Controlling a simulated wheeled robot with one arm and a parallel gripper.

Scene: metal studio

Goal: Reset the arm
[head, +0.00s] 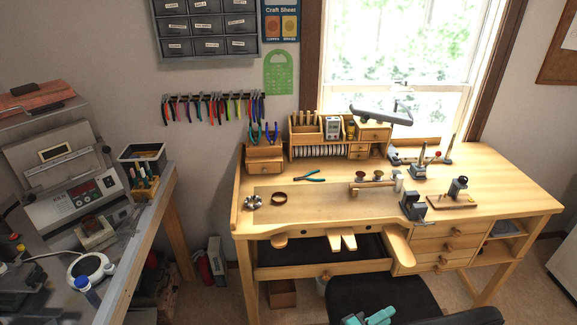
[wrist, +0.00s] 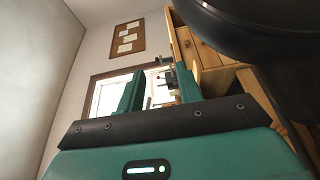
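My gripper (head: 367,317) shows at the bottom edge of the head view, in front of the wooden workbench (head: 330,208) and over a dark seat. Only its teal tips show there. In the wrist view my gripper (wrist: 159,74) has its two teal fingers apart, with nothing between them. The wrist view is tilted and looks up past the bench towards the window. The rest of my arm is hidden in the head view.
A black stool (head: 385,293) stands close by my gripper, and a large dark rounded shape fills the wrist view's upper right. Pliers (head: 310,176) and small tools lie on the bench. A side table with a machine (head: 75,180) stands at left.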

